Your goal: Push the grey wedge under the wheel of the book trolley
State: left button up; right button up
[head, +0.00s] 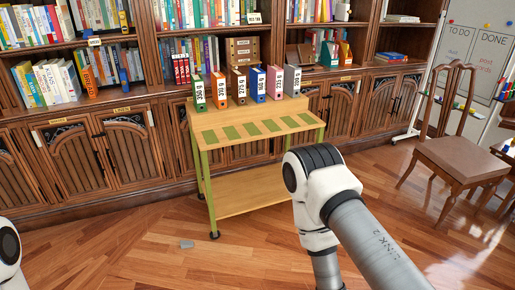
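The grey wedge (186,243) lies on the wooden floor, left of the book trolley (254,154) and apart from it. It is small in the picture, so I cannot tell which way its thin end points. The trolley's front left wheel (214,236) is dark and stands on the floor a short way right of the wedge. My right arm hides the trolley's front right leg and wheel. Neither of my grippers shows. Only a piece of my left arm is at the left edge, and my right arm runs off the bottom edge.
Several labelled binders (238,84) stand along the trolley's raised back. A wooden bookcase (130,155) with shelves and cabinet doors runs behind it. A wooden chair (462,155) and a whiteboard (477,60) stand at the right. The floor around the wedge is clear.

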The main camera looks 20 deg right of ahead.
aim_at(185, 244)
jog(key=i+j+z, duration=0.1)
jog(key=i, duration=0.4)
jog(key=i+j+z, duration=0.1)
jog(key=i, duration=0.4)
jog(key=i+j+z, duration=0.1)
jog(key=i, duration=0.35)
jog(key=i+j+z, duration=0.15)
jog(key=i+j, duration=0.15)
jog(key=i, duration=0.2)
jog(key=i+j+z, duration=0.1)
jog(key=i+j, duration=0.15)
jog(key=i, duration=0.2)
